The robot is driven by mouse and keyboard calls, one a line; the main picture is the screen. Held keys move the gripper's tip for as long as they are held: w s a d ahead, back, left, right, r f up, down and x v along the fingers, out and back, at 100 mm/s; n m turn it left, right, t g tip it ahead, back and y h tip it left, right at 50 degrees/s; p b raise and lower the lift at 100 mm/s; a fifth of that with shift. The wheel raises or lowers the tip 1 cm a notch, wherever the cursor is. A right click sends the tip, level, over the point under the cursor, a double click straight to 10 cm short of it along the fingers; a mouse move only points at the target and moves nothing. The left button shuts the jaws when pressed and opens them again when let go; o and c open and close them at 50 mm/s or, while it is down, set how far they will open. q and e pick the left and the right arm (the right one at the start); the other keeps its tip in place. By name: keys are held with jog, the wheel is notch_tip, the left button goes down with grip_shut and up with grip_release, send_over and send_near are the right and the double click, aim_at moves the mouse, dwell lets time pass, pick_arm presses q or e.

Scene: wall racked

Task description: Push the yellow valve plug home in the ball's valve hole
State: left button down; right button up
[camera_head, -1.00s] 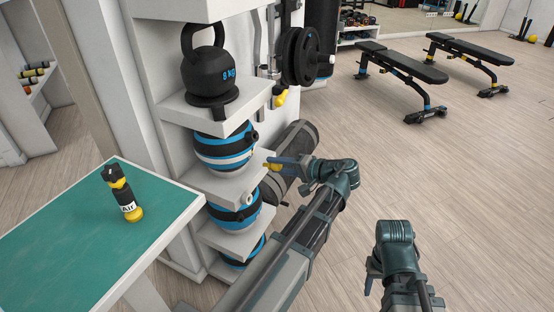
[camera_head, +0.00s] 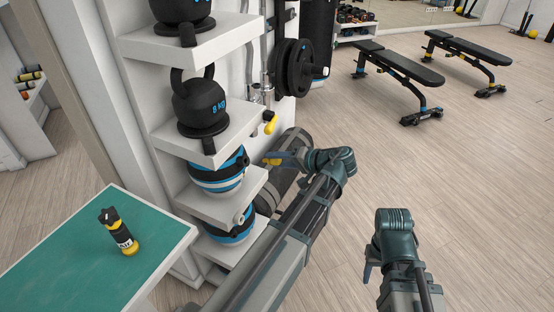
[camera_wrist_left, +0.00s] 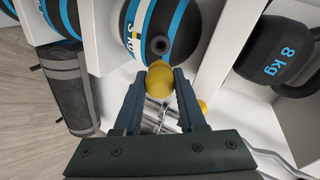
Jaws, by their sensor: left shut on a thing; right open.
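The yellow plug (camera_wrist_left: 160,80) is a rounded knob held between the fingertips of my left gripper (camera_wrist_left: 160,92), which is shut on it. It also shows in the head view (camera_head: 271,161). The ball (camera_wrist_left: 170,22), black with blue and white bands, lies on a shelf just beyond the plug. Its dark round valve hole (camera_wrist_left: 160,45) faces me, slightly above the plug in the left wrist view. The plug appears apart from the hole; the exact gap is hard to tell. The ball also shows in the head view (camera_head: 220,174). My right gripper (camera_head: 371,264) is open and empty, over the floor.
An 8 kg kettlebell (camera_head: 201,108) stands on the shelf above, and another ball (camera_head: 232,228) lies below. A yellow-ended wall fitting (camera_head: 271,123) and a dark roll (camera_head: 282,178) are close by. A green table (camera_head: 80,260) carries a bottle (camera_head: 118,231).

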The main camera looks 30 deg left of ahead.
pick_arm(q)
jog(key=shift+b+x, duration=0.6)
jog(key=shift+x, duration=0.75)
jog(key=shift+s+b+x, duration=0.15)
jog(key=shift+b+x, duration=0.1)
jog(key=shift+x, duration=0.45)
jog(key=shift+s+b+x, duration=0.1)
jog(key=shift+b+x, duration=0.15)
jog(key=shift+x, duration=0.5)
jog(key=shift+a+f, duration=0.25)
jog(key=shift+a, duration=0.2)
jog(key=shift+a+f+b, duration=0.15)
jog(key=shift+a+b, duration=0.15)
jog(key=shift+b, duration=0.05)
jog(key=shift+a+f, duration=0.15)
jog(key=shift+a, duration=0.15)
jog(key=shift+a+f+b, duration=0.3)
jog(key=shift+a+b, duration=0.15)
jog(key=shift+a, duration=0.2)
jog(key=shift+c, duration=2)
grip_release()
jog(key=shift+a, duration=0.1)
